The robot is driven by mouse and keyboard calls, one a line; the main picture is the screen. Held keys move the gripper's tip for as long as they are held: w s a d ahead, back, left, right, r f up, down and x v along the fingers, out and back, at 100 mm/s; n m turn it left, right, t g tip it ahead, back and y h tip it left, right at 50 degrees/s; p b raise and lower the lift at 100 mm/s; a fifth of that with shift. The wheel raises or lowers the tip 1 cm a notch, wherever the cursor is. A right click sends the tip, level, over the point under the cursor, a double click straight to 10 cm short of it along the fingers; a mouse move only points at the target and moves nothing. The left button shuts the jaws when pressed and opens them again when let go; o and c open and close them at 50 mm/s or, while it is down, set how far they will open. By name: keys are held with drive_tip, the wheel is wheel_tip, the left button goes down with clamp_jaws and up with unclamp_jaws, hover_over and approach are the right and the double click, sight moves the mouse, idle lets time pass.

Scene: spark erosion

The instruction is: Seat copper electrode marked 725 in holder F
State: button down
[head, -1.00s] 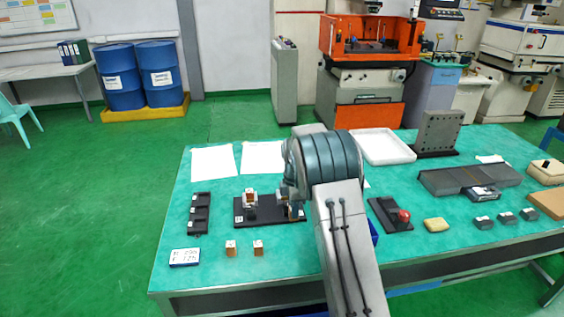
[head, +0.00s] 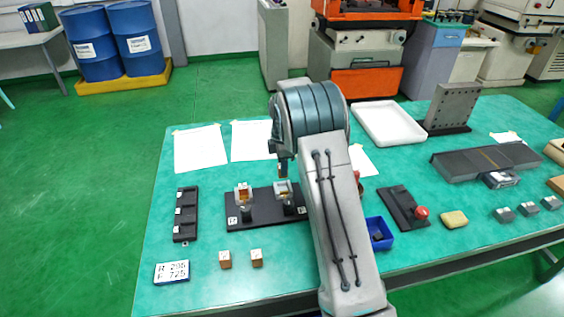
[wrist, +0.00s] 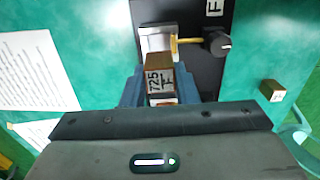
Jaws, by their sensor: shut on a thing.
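The copper electrode marked 725 F (wrist: 160,82) is between the blue fingers of my gripper (wrist: 159,88), which is shut on it. Holder F (wrist: 157,42) is a silver block on a black base (head: 262,207), with a dark knob (wrist: 217,43) at its side and an F label (wrist: 213,8). In the head view my gripper (head: 281,166) is over the right-hand holder (head: 284,191), and the electrode looks raised above it. In the wrist view the electrode partly covers the holder; any contact is hidden. The left holder (head: 243,194) has a copper-coloured piece in it.
Two copper blocks (head: 225,260) (head: 257,258) stand at the table front beside a card (head: 172,271) reading F 725. A black rack (head: 186,215) is at left. A blue bin (head: 379,232) and a red-knobbed fixture (head: 405,208) are right of my arm.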

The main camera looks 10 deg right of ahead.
drive_tip(key=shift+f+b, duration=1.85)
drive_tip(key=shift+f, duration=1.45)
drive_tip(key=shift+f, duration=0.2)
drive_tip(key=c, duration=1.1)
unclamp_jaws()
drive_tip(key=shift+o, duration=0.2)
wheel_tip(320, 180, up, 14)
drive_tip(key=shift+f+b, duration=0.1)
drive_tip(key=shift+b, duration=0.65)
